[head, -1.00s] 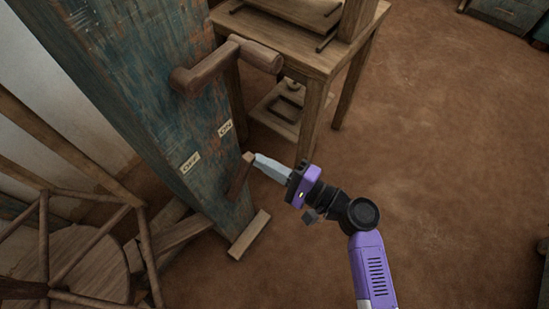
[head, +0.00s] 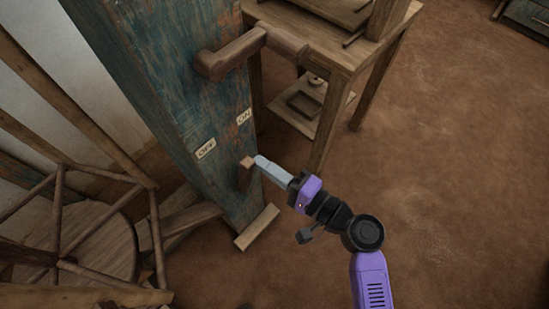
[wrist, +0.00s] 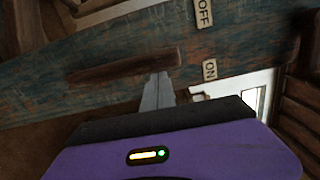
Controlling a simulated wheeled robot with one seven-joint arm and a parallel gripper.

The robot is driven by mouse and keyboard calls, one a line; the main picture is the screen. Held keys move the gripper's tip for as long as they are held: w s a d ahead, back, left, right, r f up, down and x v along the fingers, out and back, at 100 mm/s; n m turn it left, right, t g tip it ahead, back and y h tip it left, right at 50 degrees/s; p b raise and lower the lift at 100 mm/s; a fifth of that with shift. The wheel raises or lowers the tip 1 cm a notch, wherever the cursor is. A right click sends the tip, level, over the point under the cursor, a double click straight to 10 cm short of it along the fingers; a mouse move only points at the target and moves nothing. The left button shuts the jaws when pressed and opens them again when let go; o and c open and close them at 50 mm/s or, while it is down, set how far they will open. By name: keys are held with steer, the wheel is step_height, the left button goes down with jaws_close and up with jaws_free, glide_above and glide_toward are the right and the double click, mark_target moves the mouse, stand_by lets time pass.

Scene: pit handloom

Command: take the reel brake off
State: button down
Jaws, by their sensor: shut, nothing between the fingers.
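The brake lever (head: 246,174) is a short brown wooden bar on the blue-green post (head: 185,110), below the OFF label (head: 206,149) and the ON label (head: 244,116). In the wrist view the lever (wrist: 123,66) points between the ON label (wrist: 209,70) and the OFF label (wrist: 203,12), somewhat nearer ON. My gripper (head: 259,162) is shut and empty. Its fingertips (wrist: 161,78) are at the lever's free end, on the ON side, and look to be against it; exact contact is hard to tell.
A wooden crank handle (head: 245,52) sticks out of the post above the labels. A wooden table (head: 345,55) stands behind. A wooden frame reel (head: 90,230) is at the left. The post's foot (head: 257,228) juts out below. The brown floor at right is clear.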

steer(key=s+a+n+b, duration=0.1)
steer(key=s, duration=0.1)
steer(key=s+a+n+b, duration=0.1)
steer(key=s+a+n, duration=0.1)
steer(key=shift+s+a+n, duration=0.15)
steer(key=shift+a+n, duration=0.05)
steer(key=shift+n, duration=0.1)
